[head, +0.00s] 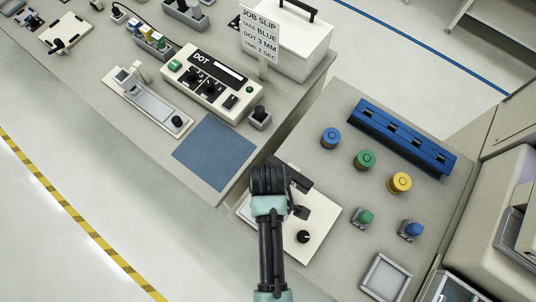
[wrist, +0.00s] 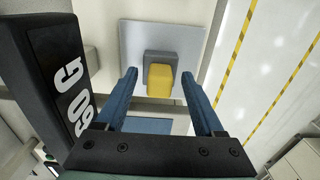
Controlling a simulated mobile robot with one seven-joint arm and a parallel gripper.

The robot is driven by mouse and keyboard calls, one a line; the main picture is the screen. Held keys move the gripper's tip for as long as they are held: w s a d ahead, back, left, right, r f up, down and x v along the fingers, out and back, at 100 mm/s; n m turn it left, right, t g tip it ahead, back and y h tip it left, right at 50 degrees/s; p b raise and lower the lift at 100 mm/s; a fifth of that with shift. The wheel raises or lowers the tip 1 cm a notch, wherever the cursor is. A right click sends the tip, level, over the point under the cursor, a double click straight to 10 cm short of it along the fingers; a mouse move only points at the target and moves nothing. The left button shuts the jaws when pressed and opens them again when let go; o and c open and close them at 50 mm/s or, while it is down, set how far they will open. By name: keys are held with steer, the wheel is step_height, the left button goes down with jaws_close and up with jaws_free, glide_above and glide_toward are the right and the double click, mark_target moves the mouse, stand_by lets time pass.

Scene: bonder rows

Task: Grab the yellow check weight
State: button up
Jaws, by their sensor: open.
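In the wrist view, a yellow block (wrist: 160,82) with a grey block-shaped part (wrist: 160,57) sits over a pale grey square plate (wrist: 133,38); it looks like the yellow check weight. My gripper (wrist: 159,74) is open, with its two blue fingers on either side of the block and gaps showing. I cannot tell how far the fingertips are from it in depth. In the head view my gripper (head: 271,182) is over the white device (head: 318,225), and this yellow block is hidden there. A round yellow-topped pot (head: 400,182) stands apart on the right table.
Blue (head: 330,138) and green (head: 364,159) pots, a blue rack (head: 403,138), and green (head: 366,217) and blue (head: 411,230) pieces on grey bases stand on the right table. A blue mat (head: 214,151) and the DOT controller (head: 213,85) are on the left table.

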jaws_close()
stand_by(0.5)
